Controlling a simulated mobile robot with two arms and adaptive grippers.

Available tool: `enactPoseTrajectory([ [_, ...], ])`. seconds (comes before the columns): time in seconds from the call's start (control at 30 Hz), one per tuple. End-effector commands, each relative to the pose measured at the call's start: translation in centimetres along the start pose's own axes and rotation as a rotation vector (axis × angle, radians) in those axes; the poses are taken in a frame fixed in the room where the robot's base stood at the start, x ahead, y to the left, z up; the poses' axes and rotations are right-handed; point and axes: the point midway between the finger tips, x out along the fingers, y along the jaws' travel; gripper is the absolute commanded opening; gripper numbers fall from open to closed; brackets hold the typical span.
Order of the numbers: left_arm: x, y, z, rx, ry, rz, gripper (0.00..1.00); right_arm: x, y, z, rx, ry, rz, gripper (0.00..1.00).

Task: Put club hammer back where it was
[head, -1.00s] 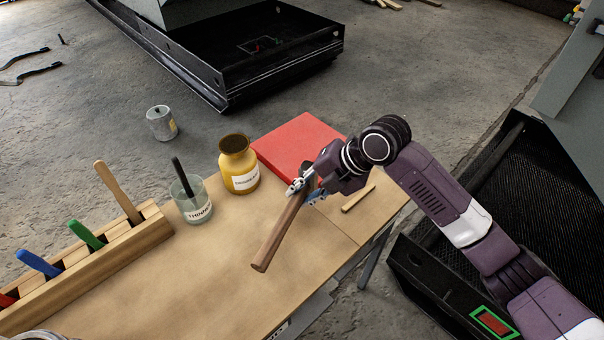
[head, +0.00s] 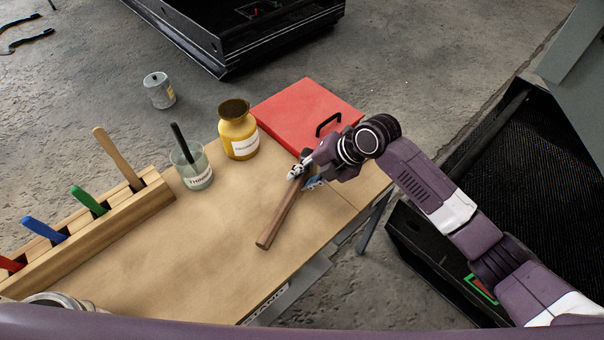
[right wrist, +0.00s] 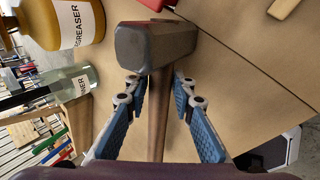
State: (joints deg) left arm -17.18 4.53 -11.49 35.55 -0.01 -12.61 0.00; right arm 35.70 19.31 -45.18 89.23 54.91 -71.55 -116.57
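The club hammer (head: 280,219) lies on the bench's right part, its wooden handle pointing toward the near edge. Its head is mostly hidden by my gripper in the head view. In the right wrist view the grey hammer head (right wrist: 157,46) is just beyond the fingertips, with the handle running back between them. My right gripper (head: 307,176) is low over the bench at the head end of the handle. Its blue-padded fingers (right wrist: 158,92) stand apart on both sides of the handle, with a narrow gap each side. My left gripper is out of view.
A red case (head: 300,110) lies behind the hammer. A yellow degreaser bottle (head: 238,133) and a thinner jar (head: 197,176) stand left of it. A wooden rack (head: 120,215) with several coloured handles runs along the left. The bench top (head: 205,245) between is clear.

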Motion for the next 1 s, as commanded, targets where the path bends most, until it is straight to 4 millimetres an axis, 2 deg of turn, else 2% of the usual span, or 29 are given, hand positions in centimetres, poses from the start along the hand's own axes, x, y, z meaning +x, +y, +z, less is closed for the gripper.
enactPoseTrajectory([
  [0.03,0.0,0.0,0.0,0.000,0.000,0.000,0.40,0.0,0.0,0.0,0.000,0.000,0.001,0.30],
  [0.1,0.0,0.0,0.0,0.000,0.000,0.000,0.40,0.0,0.1,0.0,0.000,-0.001,0.001,0.38],
  [0.47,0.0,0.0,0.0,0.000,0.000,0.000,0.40,-0.6,0.0,0.1,-0.001,-0.002,0.001,0.38],
  [0.57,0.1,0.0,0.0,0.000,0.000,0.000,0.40,-1.9,0.1,0.2,-0.003,-0.004,0.002,0.38],
  [0.8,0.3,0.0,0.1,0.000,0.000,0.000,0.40,-7.0,0.0,0.2,-0.003,-0.005,0.002,0.38],
  [1.0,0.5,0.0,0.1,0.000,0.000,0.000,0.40,-10.5,0.1,0.1,-0.002,-0.003,0.002,0.38],
])
